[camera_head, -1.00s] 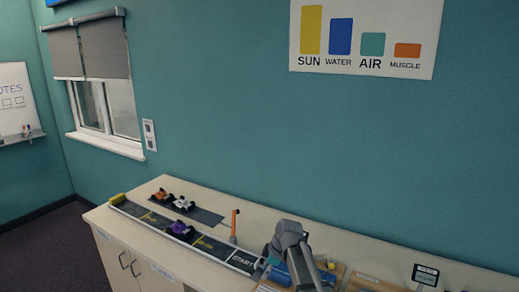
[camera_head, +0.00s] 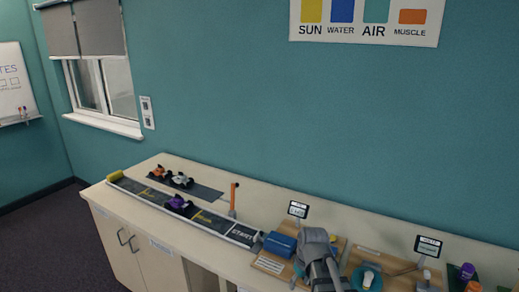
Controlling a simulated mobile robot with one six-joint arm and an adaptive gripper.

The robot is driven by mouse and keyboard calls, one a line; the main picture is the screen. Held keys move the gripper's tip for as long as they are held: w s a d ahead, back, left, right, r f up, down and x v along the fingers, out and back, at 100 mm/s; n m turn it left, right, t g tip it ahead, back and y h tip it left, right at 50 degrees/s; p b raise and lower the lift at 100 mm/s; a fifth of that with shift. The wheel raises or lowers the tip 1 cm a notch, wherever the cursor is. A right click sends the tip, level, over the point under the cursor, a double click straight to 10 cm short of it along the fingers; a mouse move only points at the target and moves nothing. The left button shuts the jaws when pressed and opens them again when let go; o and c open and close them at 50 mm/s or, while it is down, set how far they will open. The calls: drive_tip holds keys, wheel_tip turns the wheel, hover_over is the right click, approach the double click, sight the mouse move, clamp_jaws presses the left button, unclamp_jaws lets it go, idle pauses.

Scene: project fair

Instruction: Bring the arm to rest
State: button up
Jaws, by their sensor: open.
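A grey part of my arm (camera_head: 318,255) rises from the bottom edge, right of centre, in front of the counter. Its upper end is bent over and stands before a wooden display board. My gripper cannot be made out: its fingers do not show in this view. The arm hides part of the board behind it.
The long counter (camera_head: 215,264) carries a track (camera_head: 214,222) with a purple car (camera_head: 178,203), and two more cars behind. Right of the track stand a blue box (camera_head: 280,245), small label screens (camera_head: 428,246) and small models.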

drive_tip(key=s+d+f+m+h+b, duration=0.1)
drive_tip(key=s+d+f+m+b, duration=0.1)
drive_tip(key=s+d+f+m, duration=0.1)
drive_tip(key=shift+s+d+m, duration=0.7)
drive_tip(key=shift+s+m, duration=0.4)
drive_tip(key=shift+s, duration=0.15)
